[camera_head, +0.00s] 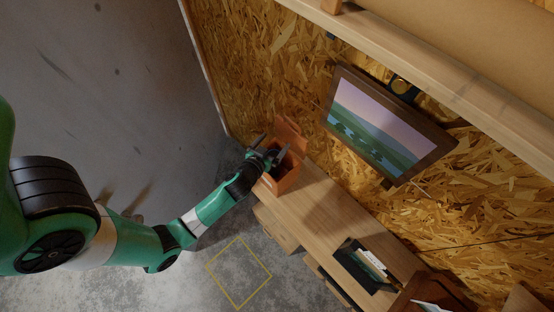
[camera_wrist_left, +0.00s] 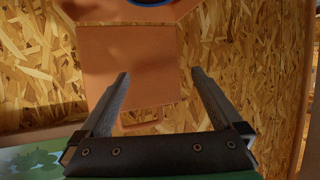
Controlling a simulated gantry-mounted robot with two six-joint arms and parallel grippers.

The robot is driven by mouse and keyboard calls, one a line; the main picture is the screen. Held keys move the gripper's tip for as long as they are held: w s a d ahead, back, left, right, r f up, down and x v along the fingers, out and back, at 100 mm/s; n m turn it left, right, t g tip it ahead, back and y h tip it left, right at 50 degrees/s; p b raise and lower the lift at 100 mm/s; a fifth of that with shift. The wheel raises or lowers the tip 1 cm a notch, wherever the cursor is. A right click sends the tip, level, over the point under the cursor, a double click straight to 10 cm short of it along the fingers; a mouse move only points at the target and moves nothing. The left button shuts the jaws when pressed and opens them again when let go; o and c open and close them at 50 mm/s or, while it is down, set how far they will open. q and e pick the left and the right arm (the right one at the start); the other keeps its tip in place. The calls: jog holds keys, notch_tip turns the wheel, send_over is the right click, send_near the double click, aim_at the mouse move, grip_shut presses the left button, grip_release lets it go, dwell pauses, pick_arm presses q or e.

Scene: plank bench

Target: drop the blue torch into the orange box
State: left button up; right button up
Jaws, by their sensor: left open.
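The orange box (camera_head: 283,178) stands at the far left end of the bench with its lid (camera_head: 291,134) raised. My left gripper (camera_head: 270,147) is over the box, its two fingers spread apart and empty. In the left wrist view, the open fingers (camera_wrist_left: 160,73) frame the box's orange panel (camera_wrist_left: 130,60). A rounded blue thing with a dark edge (camera_wrist_left: 150,2) is cut off at the top of that view, against the orange of the box and apart from the fingers. It may be the blue torch. My right gripper is not in view.
The wooden bench (camera_head: 325,207) runs along the chipboard wall. A framed picture (camera_head: 376,127) hangs above it, below a long wooden shelf (camera_head: 450,85). A black tray-like object (camera_head: 358,264) lies farther along. The bench between it and the box is clear.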

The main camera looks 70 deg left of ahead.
pick_arm(q)
jog(key=b+v, duration=0.1)
jog(key=v, duration=1)
jog(key=shift+s+r, duration=0.2)
jog(key=shift+d, duration=0.1)
